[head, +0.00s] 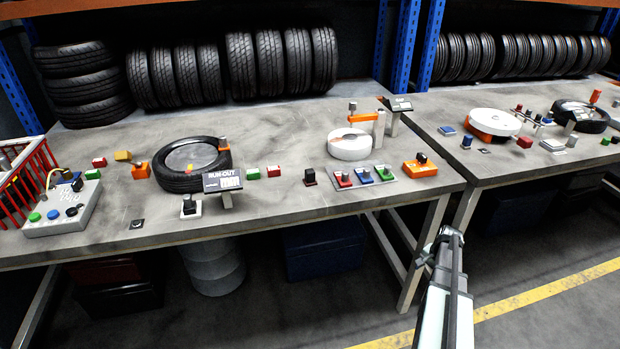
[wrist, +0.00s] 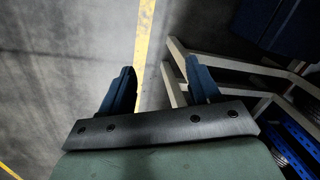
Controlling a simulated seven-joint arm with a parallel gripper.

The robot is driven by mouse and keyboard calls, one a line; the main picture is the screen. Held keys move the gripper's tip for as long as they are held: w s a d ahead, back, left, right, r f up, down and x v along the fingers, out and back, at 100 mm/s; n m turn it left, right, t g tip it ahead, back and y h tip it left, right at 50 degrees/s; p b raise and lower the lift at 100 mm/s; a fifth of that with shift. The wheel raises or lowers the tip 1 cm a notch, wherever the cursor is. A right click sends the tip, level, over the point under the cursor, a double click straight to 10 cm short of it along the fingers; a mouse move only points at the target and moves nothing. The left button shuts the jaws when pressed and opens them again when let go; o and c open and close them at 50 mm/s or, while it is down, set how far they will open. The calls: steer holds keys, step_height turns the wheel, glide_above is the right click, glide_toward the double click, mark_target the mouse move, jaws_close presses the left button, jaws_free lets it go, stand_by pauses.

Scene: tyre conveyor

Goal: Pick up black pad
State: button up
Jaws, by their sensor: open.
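A small flat dark square, which looks like the black pad (head: 137,224), lies near the front edge of the left table (head: 270,205), right of the grey button box. A pale spot shows on it. Small black-topped pieces also stand on this table, one (head: 310,177) left of the coloured button row and one (head: 189,205) in front of the tyre. My gripper (head: 447,236) is in front of the tables at the lower right, far from the pad. In the wrist view my gripper (wrist: 160,72) is open and empty, over the floor. No pad shows there.
The grey button box (head: 62,208) and a red crate (head: 24,175) are at the left. A tyre (head: 178,178) with a RUN-OUT display (head: 222,180) stands beyond the pad. Table legs (head: 424,250) are near my gripper. Bare tabletop surrounds the pad.

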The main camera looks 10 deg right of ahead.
steer(key=w+d+r+m+t+h, duration=0.1)
steer(key=d+r+m+t+h, duration=0.1)
steer(key=d+r, duration=1.75)
steer(key=w+a+r+n, duration=0.3)
steer(key=w+r+n, duration=0.3)
steer(key=r, duration=0.4)
steer(key=w+a+r+n, duration=0.3)
steer(key=w+r+n, duration=0.2)
steer(key=w+r, duration=0.45)
step_height(320, 180, up, 7)
steer(key=n+g+y, duration=0.1)
steer(key=n+g, duration=0.2)
steer(key=n, duration=2)
glide_above(310, 170)
steer(key=f, duration=0.8)
steer(key=shift+s+d+f, duration=0.15)
steer(key=shift+s+d, duration=0.1)
steer(key=shift+s, duration=0.1)
steer(key=shift+w+a+f, duration=0.15)
steer(key=shift+f, duration=1.25)
steer(key=shift+w+a+f, duration=0.1)
steer(key=shift+w+f, duration=0.05)
steer(key=shift+f, duration=1.25)
steer(key=c, duration=1)
